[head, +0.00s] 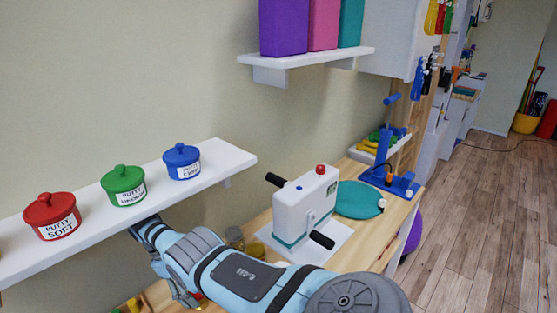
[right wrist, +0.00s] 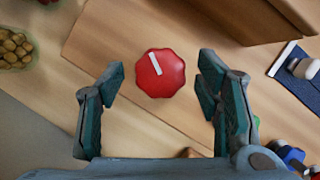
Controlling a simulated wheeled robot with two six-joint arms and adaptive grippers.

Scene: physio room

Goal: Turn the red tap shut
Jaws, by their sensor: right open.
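In the right wrist view, a red tap knob (right wrist: 172,82) with a scalloped rim and a white stripe sits between the fingers of my right gripper (right wrist: 162,76). The stripe slants slightly, its top end toward the left. The fingers are open, with a gap on each side of the knob, and neither appears to touch it. The depth between fingertips and knob is hard to judge. In the head view my right arm reaches left across the wooden bench, and the tap does not show clearly there. My left gripper is not in view.
A white shelf (head: 219,163) with red, green and blue putty pots overhangs the arm in the head view. A white hand-crank machine (head: 306,207) stands on the bench (head: 355,250). In the right wrist view, a container of brown, nut-like pieces (right wrist: 14,47) lies at left.

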